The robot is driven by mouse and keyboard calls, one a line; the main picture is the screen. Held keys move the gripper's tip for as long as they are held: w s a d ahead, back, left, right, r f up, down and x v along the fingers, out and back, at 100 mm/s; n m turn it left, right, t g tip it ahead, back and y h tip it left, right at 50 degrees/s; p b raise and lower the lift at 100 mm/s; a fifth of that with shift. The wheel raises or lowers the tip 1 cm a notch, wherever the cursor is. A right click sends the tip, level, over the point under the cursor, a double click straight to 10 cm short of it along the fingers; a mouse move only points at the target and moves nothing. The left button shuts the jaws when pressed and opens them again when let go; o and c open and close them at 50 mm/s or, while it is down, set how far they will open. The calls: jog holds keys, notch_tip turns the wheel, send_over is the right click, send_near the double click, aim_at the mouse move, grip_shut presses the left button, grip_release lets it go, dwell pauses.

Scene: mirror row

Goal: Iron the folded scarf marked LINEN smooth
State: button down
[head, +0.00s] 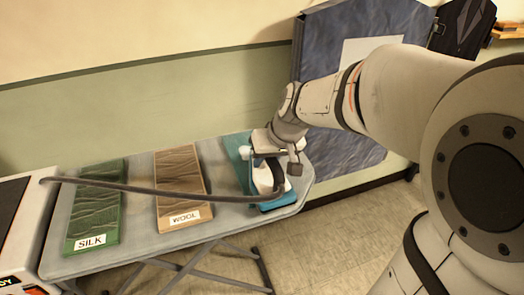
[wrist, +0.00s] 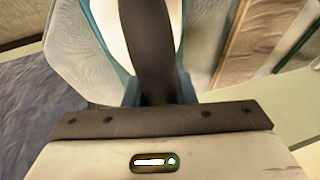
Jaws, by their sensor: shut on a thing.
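A teal folded piece (head: 236,150) lies at the right end of the ironing board (head: 139,205); no LINEN label is readable on it, as my gripper and the iron cover much of it. The white iron (head: 263,181) is over this teal piece. My gripper (head: 275,160) is shut on the iron's dark handle. In the wrist view the handle (wrist: 148,45) runs up from the gripper, with white iron body (wrist: 107,22) beside it. Whether the iron's sole touches the cloth is hidden.
A green scarf labelled SILK (head: 95,200) and a tan one labelled WOOL (head: 179,180) lie left on the board. A dark cord (head: 150,190) crosses above them to a white unit (head: 32,225). A blue panel (head: 335,170) stands behind, right.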

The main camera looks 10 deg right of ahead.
jog(key=shift+s+r, duration=0.25)
jog(key=shift+r, duration=0.15)
jog(key=shift+w+r+p, duration=0.15)
jog(key=shift+r+p, duration=0.5)
jog(key=shift+p, duration=0.15)
jog(key=shift+r+p, duration=0.4)
jog(key=shift+r, duration=0.3)
jog(key=shift+r+p, duration=1.35)
jog(key=shift+r, duration=0.65)
